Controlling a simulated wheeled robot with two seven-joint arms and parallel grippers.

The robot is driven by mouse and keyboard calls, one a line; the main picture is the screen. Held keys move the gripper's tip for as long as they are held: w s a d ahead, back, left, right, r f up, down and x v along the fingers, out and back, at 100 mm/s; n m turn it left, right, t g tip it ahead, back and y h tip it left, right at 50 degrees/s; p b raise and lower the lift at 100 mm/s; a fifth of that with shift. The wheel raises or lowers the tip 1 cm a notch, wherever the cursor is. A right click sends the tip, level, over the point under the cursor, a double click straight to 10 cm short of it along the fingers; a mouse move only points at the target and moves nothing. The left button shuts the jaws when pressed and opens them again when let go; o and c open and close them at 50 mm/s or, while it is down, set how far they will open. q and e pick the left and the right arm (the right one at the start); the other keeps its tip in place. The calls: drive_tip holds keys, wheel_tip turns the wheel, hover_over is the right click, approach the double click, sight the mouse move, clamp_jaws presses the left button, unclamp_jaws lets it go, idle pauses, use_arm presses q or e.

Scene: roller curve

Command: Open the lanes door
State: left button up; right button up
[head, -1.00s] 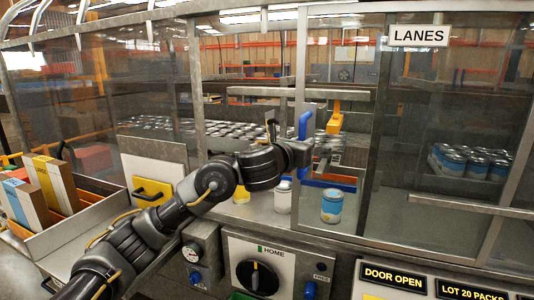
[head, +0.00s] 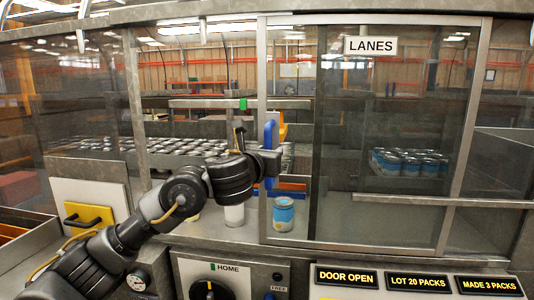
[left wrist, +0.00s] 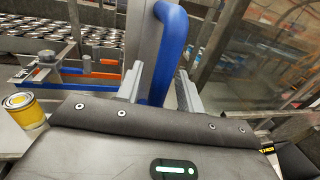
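The lanes door is a clear sliding panel in a metal frame (head: 262,200), with a blue upright handle (head: 270,150) near its left edge. A LANES sign (head: 370,45) is at the top. My left gripper (head: 268,162) is at the handle. In the left wrist view, the left gripper's fingers (left wrist: 160,85) lie on either side of the blue handle (left wrist: 172,40) and appear closed on it. The fingertips are partly hidden in the head view. The door overlaps a metal post, and the space to its left looks open. My right gripper is not in view.
A blue-banded can (head: 283,214) stands behind the door's lower left part. A white can (head: 234,216) stands to its left. More cans fill the lanes (head: 190,148) and a group (head: 410,160) at the right. A panel below has a lit DOOR OPEN sign (head: 346,277).

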use_arm(q)
drive_tip(key=p+v, duration=0.5)
drive_tip(key=v, duration=0.6)
drive_tip(key=shift+w, duration=0.1)
